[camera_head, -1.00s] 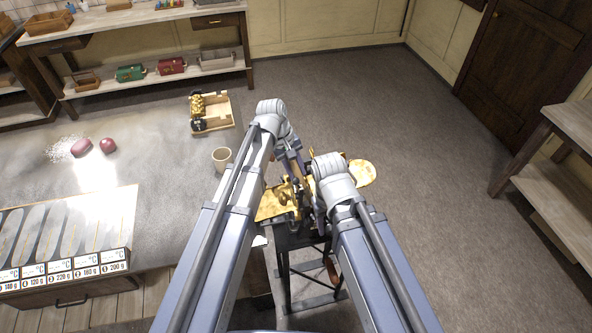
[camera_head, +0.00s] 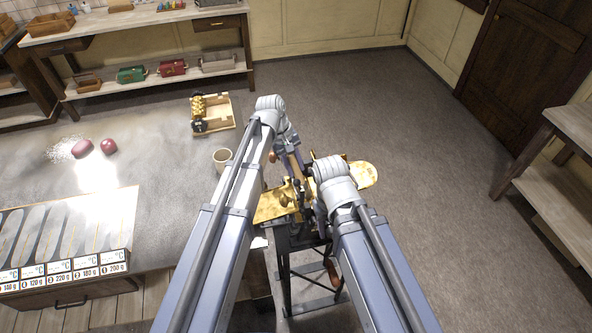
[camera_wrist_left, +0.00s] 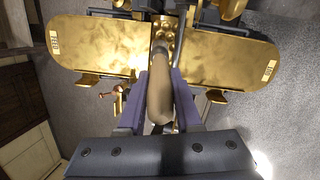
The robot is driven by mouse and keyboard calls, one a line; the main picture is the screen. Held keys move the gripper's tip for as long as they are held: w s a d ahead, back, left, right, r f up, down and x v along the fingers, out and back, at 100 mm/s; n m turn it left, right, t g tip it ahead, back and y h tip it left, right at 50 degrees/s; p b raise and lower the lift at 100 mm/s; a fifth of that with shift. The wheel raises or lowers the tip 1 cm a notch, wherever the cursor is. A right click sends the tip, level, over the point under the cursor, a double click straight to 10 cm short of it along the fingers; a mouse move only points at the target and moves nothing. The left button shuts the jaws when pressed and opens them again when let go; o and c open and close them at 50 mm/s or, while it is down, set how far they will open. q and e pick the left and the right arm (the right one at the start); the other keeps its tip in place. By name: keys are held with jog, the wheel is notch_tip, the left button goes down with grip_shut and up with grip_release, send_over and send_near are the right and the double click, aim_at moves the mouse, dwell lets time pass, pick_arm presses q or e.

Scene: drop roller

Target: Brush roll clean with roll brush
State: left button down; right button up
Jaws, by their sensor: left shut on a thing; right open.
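The brass drop roller stands on a dark metal stand, with one flat brass plate (camera_head: 272,205) to the left and another (camera_head: 362,174) to the right. In the left wrist view its plates (camera_wrist_left: 100,45) spread to both sides of a knobbly brass roll (camera_wrist_left: 165,32) in the middle. My left gripper (camera_wrist_left: 161,88) is shut on the tan handle of the roll brush (camera_wrist_left: 160,103), which points toward the roll. The brush head is hard to make out, so contact is unclear. My right gripper (camera_head: 321,222) is open, low beside the roller, partly hidden by its arm.
A grey table (camera_head: 150,200) lies to the left. Grey floor is open behind and right; a side bench (camera_head: 560,190) stands far right.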

pick_arm(q)
jog(key=shift+w+a+f, duration=0.1)
jog(key=shift+w+a, duration=0.1)
jog(key=shift+w, duration=0.5)
jog(key=shift+w+a+f, duration=0.1)
jog(key=shift+w+a, duration=0.1)
jog(key=shift+w, duration=0.5)
jog(key=shift+a+r, duration=0.1)
jog(key=shift+w+a, duration=0.25)
jog(key=shift+w, duration=0.5)
jog(key=shift+w+a, duration=0.2)
jog(key=shift+w, duration=0.5)
jog(key=shift+s, duration=0.1)
jog(key=shift+s, duration=0.1)
